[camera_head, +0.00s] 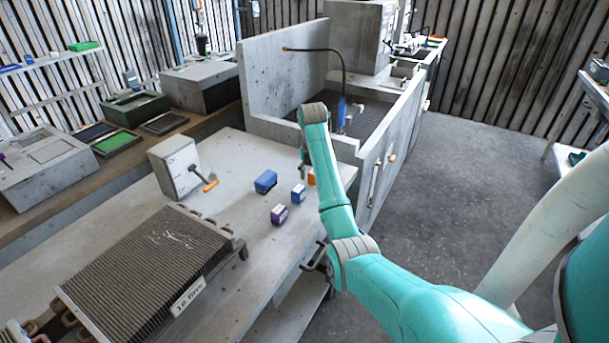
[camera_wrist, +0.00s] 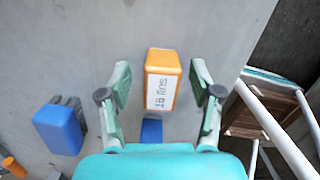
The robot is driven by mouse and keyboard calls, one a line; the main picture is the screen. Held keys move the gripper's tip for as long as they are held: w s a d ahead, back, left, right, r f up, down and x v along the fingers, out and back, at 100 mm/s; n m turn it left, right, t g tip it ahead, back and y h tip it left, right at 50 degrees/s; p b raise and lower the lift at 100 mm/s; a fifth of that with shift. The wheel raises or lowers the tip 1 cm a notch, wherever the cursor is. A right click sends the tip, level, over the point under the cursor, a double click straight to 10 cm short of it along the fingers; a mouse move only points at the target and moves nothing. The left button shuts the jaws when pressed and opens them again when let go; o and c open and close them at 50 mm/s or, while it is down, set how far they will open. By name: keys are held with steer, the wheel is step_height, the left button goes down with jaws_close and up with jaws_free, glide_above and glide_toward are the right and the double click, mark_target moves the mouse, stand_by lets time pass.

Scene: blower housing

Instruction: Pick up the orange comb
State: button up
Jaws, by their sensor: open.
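The orange comb is a small orange block (camera_wrist: 163,62) with a white label, its text upside down in the wrist view. It lies on the grey bench top, between and just beyond my gripper's fingers. My gripper (camera_wrist: 161,82) is open and empty, with one finger on each side of the block and visible gaps. In the head view, only a bit of the orange comb (camera_head: 311,178) shows beside my arm, which hides the rest. My gripper is mostly hidden there behind my arm.
A blue block (camera_wrist: 151,131) lies close below the orange one. A purple block (camera_head: 279,214) and a larger blue piece (camera_head: 265,181) are nearby. The bench edge is close on the right.

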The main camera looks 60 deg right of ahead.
steer(key=shift+f, duration=0.25)
jaws_close()
steer(key=shift+r, duration=0.2)
